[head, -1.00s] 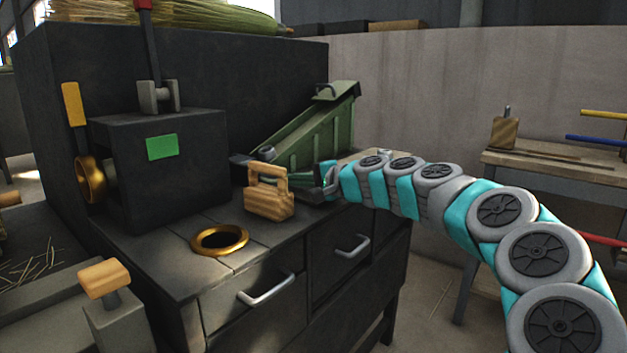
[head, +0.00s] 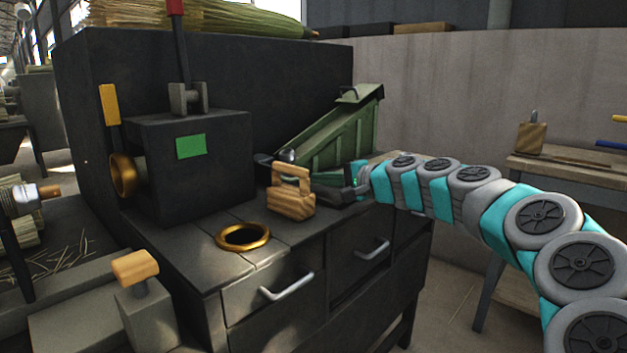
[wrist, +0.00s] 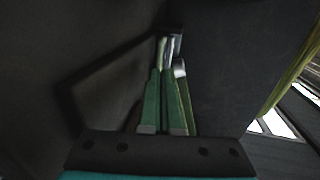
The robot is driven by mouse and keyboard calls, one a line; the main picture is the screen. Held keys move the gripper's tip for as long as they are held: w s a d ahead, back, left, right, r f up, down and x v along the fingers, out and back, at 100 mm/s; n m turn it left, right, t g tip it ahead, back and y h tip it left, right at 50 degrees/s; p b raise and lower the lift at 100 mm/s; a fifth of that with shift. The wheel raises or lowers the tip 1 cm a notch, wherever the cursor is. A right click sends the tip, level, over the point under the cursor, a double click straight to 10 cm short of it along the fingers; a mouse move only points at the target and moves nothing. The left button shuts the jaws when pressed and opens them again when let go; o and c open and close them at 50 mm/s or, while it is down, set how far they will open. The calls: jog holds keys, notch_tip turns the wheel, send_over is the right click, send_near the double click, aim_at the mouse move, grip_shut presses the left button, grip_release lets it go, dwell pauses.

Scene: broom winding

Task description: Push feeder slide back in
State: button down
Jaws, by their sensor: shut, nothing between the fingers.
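The green feeder (head: 335,135) is a sloping chute on the right part of the dark bench, its high end to the right. My gripper (head: 353,186) is low in front of the chute, its jaws shut and empty, pointing left towards the wooden-handled block (head: 291,193). Its tips are partly hidden by this block, so I cannot tell whether they touch anything. That view is too dark to tell how far the slide is out.
A brass ring (head: 243,237) is set in the bench top left of the wooden block. A dark machine box (head: 190,165) with a green label stands behind it. Drawer handles (head: 287,286) stick out in front. A side table (head: 560,165) stands at right.

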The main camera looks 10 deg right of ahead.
jog(key=v, duration=0.9)
jog(key=shift+d+r, duration=0.15)
jog(key=shift+r, duration=0.05)
